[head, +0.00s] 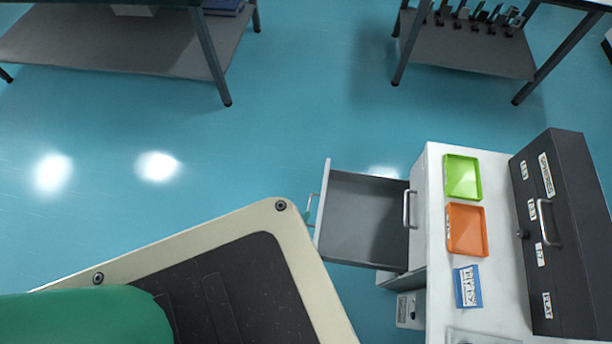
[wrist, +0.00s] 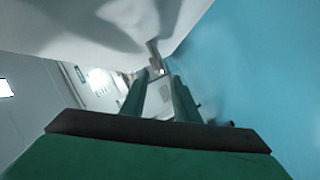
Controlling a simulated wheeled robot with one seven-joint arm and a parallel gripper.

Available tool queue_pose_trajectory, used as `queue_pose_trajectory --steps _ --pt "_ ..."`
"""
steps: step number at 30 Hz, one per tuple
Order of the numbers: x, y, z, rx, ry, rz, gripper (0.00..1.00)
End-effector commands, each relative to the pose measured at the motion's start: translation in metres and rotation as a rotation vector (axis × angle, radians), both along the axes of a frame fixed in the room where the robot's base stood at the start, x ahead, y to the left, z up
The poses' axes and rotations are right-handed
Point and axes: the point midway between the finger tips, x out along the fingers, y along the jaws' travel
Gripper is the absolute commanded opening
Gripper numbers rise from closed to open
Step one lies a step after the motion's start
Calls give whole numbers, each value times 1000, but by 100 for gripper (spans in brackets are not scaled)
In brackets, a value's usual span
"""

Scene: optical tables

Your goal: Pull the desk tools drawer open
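A grey drawer (head: 365,218) stands pulled out to the left from the white cabinet (head: 432,250) in the head view, and its inside looks empty. Its handle (head: 312,208) is on the left front edge. A second handle (head: 408,210) sits on the cabinet face above the drawer. I cannot read a label on the open drawer. My gripper (wrist: 160,76) shows in the wrist view with its two green fingers apart. I cannot tell whether the fingers touch the handle.
On the cabinet top are a green tray (head: 463,177), an orange tray (head: 467,230), a blue labelled box (head: 468,287) and a dark chest (head: 565,235) with a handle. Tables (head: 110,45) (head: 465,52) stand at the back. The blue floor between is clear.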

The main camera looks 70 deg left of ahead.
Motion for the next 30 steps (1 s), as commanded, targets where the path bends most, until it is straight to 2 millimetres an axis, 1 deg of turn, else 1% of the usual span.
queue_pose_trajectory --steps 1,3,9,14,30 --pt "-10 -5 2 1 1 2 28" --pt "-18 -13 4 1 1 1 28" --pt "-33 -25 9 1 0 1 28" --pt "-35 -28 10 0 -1 -1 28" --pt "-35 -28 10 0 -1 -1 28"
